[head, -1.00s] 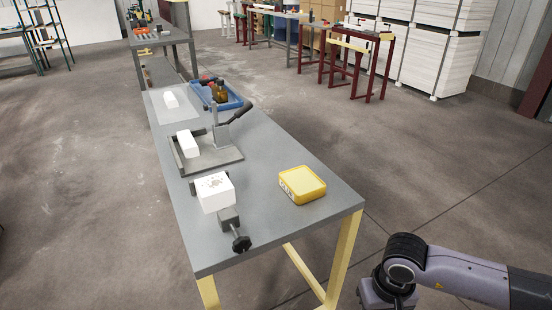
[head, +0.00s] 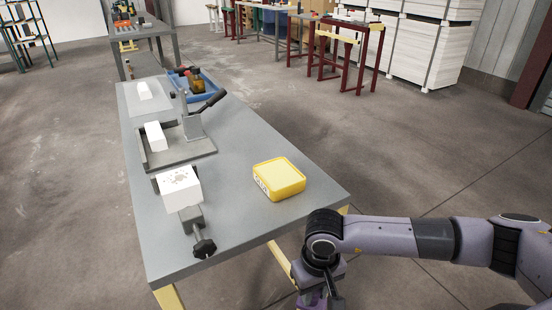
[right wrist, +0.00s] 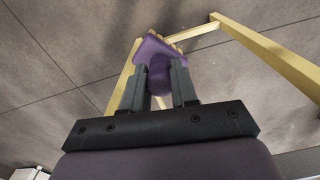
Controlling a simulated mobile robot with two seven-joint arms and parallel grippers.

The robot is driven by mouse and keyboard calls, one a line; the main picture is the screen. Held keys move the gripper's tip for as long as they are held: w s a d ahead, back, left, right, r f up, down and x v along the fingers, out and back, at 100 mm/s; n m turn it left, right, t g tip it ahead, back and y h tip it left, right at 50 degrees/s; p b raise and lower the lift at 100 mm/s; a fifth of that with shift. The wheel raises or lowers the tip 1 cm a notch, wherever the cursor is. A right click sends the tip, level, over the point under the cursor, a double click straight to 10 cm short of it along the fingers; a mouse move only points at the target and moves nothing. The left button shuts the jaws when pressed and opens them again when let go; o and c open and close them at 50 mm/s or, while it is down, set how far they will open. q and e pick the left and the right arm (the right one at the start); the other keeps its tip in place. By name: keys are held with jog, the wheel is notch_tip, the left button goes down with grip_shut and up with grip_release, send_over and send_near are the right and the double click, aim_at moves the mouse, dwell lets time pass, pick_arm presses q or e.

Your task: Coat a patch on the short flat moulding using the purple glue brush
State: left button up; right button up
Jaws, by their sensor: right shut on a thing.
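My right gripper (right wrist: 159,90) is shut on the purple glue brush (right wrist: 163,62), whose broad purple end and pale tip point away from the gripper. In the head view my right gripper (head: 325,292) hangs beside the table's near right corner, with a bit of purple showing at the bottom edge. Three white pieces are on the grey table (head: 235,205): a block with a speckled top (head: 180,189) at a clamp, a block (head: 156,136) on a dark plate and a small piece (head: 144,90) farther back. I cannot tell which is the short flat moulding. My left gripper is not in view.
A yellow box (head: 279,178) sits near the table's right edge. The clamp's dark handle (head: 203,246) points toward the near edge. A lever tool (head: 198,118) and a blue tray (head: 206,92) stand farther back. The near right tabletop is clear.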

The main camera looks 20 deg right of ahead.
jog(key=shift+w+f, duration=0.15)
jog(key=shift+f, duration=0.65)
jog(key=shift+a+r, duration=0.15)
jog(key=shift+r, duration=0.2)
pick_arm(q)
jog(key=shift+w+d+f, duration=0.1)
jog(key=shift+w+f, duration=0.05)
